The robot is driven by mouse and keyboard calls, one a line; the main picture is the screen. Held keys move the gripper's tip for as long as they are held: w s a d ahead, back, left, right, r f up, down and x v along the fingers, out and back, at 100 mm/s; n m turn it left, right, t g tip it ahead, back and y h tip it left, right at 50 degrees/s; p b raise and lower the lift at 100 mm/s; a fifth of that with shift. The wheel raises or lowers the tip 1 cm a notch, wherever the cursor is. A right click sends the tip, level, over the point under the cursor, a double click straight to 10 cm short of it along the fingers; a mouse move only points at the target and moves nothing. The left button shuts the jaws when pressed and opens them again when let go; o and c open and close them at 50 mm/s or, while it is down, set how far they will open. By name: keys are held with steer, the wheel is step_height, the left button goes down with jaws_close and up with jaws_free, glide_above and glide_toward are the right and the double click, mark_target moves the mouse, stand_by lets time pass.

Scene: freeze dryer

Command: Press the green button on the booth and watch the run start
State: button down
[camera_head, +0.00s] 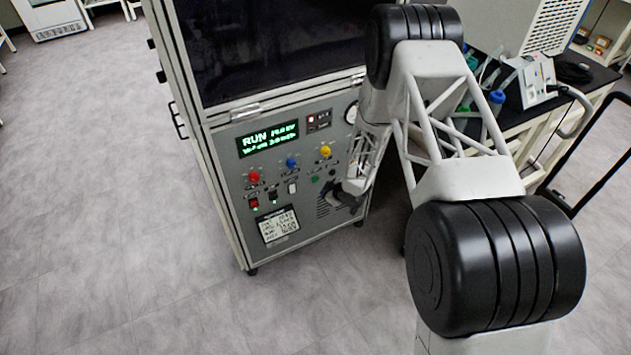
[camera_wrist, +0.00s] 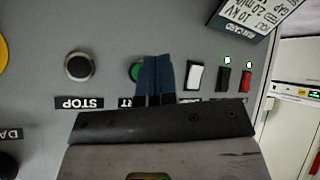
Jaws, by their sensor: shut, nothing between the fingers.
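The grey booth (camera_head: 222,150) carries a control panel with a lit green display (camera_head: 267,138) whose top line begins with RUN; the rest is hard to read. The green button (camera_head: 315,179) sits low on the panel; in the wrist view the green button (camera_wrist: 134,71) shows only as a sliver beside the fingers, which cover the rest. My gripper (camera_head: 337,192) is at the panel front. In the wrist view my gripper (camera_wrist: 157,58) has its two blue fingers together and empty, over or against the button; I cannot tell whether they touch it.
A black button (camera_wrist: 79,66) labelled STOP sits close to the green one. A cluttered bench (camera_head: 535,120) stands right; left floor is clear.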

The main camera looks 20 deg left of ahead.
steer(key=shift+s+d, duration=0.55)
stand_by(0.6)
steer(key=w+d+r+m+t+h, duration=0.1)
steer(key=w+d+r, duration=0.15)
steer(key=r, duration=0.35)
steer(key=w+d+r+m+t+h, duration=0.1)
steer(key=d+r, duration=0.2)
steer(key=r, duration=0.3)
steer(key=s+d+r+m+h, duration=0.35)
steer(key=d+r, duration=0.65)
steer(key=r, duration=0.4)
steer(key=s+d+r+m+h, duration=0.2)
steer(key=s+d+r+m, duration=0.15)
steer(key=d+r, duration=0.85)
steer(key=s+d+r+m+g+h, duration=0.15)
steer(key=s+d+r, duration=0.25)
steer(key=s+r, duration=0.45)
steer(key=s+d+r+m, duration=0.3)
steer(key=s+d+r, duration=0.1)
steer(key=s+r, duration=0.4)
steer(key=s+d+r+m+g, duration=0.1)
steer(key=s+r, duration=0.1)
steer(key=s, duration=0.9)
steer(key=s+d+r+m+g, duration=0.1)
steer(key=s+d+m, duration=0.1)
steer(key=s, duration=1)
steer(key=shift+s+r+y, duration=0.25)
steer(key=shift+r+y, duration=0.05)
steer(key=shift+r, duration=0.05)
